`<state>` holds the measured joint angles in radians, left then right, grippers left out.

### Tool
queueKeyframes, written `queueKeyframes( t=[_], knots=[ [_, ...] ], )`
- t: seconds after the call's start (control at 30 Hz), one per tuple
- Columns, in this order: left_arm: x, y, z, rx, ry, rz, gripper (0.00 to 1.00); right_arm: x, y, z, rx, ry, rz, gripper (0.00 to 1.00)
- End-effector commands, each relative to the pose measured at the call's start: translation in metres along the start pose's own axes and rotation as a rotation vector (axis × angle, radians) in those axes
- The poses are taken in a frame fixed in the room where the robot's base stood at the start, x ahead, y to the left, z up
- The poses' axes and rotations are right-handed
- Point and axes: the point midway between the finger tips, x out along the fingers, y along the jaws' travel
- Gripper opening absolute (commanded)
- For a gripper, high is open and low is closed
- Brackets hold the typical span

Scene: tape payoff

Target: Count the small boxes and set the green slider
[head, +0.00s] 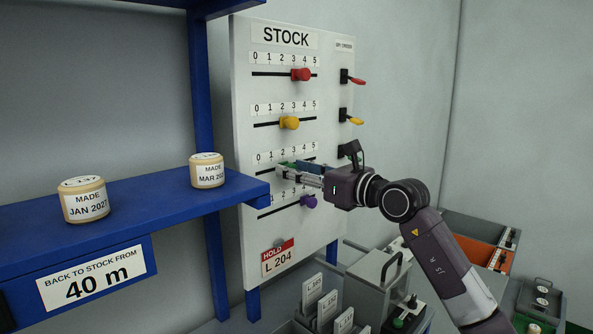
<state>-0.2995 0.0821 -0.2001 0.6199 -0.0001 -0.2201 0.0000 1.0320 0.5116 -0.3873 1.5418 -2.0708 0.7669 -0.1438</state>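The white STOCK board (255,200) carries several number scales with sliders. The green slider (290,164) is on the third scale, mostly hidden by my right gripper (284,171). The gripper's fingers are at the slider, and whether they touch or grip it cannot be told. The green slider's exact number is hidden. No group of things is clearly marked as the small boxes. My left gripper is not in view.
A blue shelf (130,207) at left holds two tape rolls (84,201) (207,171). Red and yellow levers (357,80) (355,121) stick out at the board's right edge. Grey labelled holders (326,312), a grey handled box (372,270) and an orange bin (497,261) stand below.

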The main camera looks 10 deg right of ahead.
Motion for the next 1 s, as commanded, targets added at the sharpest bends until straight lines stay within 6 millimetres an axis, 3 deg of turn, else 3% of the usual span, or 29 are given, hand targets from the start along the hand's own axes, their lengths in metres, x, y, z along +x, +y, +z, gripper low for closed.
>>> queueKeyframes(
  t=[0.13, 0.27, 0.7, 1.0],
  knots=[
    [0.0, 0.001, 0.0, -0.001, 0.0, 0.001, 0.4, -0.004, -0.001, 0.0, 0.0, 0.0, -0.001, 0.38],
    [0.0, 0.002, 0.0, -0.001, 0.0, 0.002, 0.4, -0.021, -0.001, 0.0, -0.001, -0.001, -0.001, 0.38],
    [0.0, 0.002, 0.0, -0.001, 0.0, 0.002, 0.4, -0.106, -0.001, -0.002, -0.001, 0.002, -0.002, 0.38],
    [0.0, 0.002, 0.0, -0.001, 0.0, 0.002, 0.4, -0.12, 0.0, 0.0, 0.001, 0.0, 0.0, 0.38]
  ],
)
